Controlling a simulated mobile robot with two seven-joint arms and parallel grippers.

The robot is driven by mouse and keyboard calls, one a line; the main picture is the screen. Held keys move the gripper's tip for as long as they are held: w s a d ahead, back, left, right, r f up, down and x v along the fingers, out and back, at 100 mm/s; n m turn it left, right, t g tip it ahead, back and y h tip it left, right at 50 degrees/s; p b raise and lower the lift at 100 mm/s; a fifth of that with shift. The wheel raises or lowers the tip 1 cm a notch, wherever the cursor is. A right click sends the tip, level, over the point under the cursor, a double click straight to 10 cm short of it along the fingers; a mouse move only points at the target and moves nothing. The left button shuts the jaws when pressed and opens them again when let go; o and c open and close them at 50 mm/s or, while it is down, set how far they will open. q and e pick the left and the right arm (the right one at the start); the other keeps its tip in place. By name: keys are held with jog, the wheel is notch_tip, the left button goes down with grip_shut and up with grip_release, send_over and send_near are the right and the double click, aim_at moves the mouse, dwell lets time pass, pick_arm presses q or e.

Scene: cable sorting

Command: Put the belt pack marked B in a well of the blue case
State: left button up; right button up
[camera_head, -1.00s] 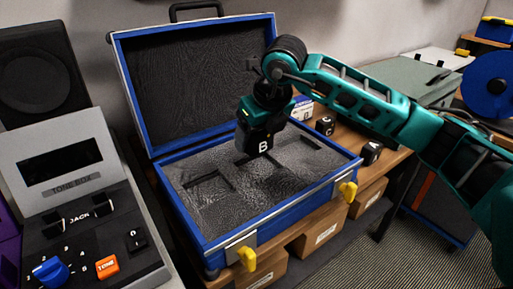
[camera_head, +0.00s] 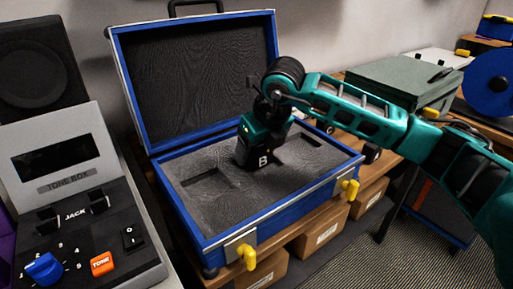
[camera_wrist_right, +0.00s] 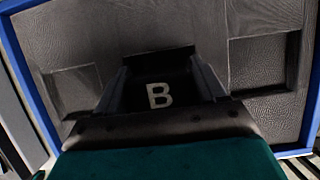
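The black belt pack marked B (camera_head: 264,161) is held in my right gripper (camera_head: 258,150), whose fingers are shut on its two sides. In the right wrist view the pack (camera_wrist_right: 158,94) shows its white B between the fingers. The blue case (camera_head: 222,229) stands open with grey foam inside. The pack is upright over the middle of the foam, at or just above the dark middle well; I cannot tell how deep it sits. The left well (camera_head: 209,183) and the right well (camera_head: 307,142) look empty. My left gripper is not in view.
A tone box (camera_head: 58,160) with a blue knob and orange button stands left of the case. The raised lid (camera_head: 200,80) stands behind the foam. A small black item (camera_head: 372,153) sits on the wooden bench to the right, partly behind my right arm.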

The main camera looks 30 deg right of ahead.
jog(key=o, duration=0.4)
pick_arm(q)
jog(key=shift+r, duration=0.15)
pick_arm(e)
jog(key=shift+r, duration=0.15)
jog(key=shift+r+p, duration=0.25)
jog(key=shift+p, duration=0.1)
pick_arm(q)
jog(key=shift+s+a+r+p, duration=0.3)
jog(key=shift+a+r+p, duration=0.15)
jog(key=shift+p, duration=0.4)
pick_arm(e)
jog(key=v, duration=1.2)
jog(key=shift+r, duration=0.3)
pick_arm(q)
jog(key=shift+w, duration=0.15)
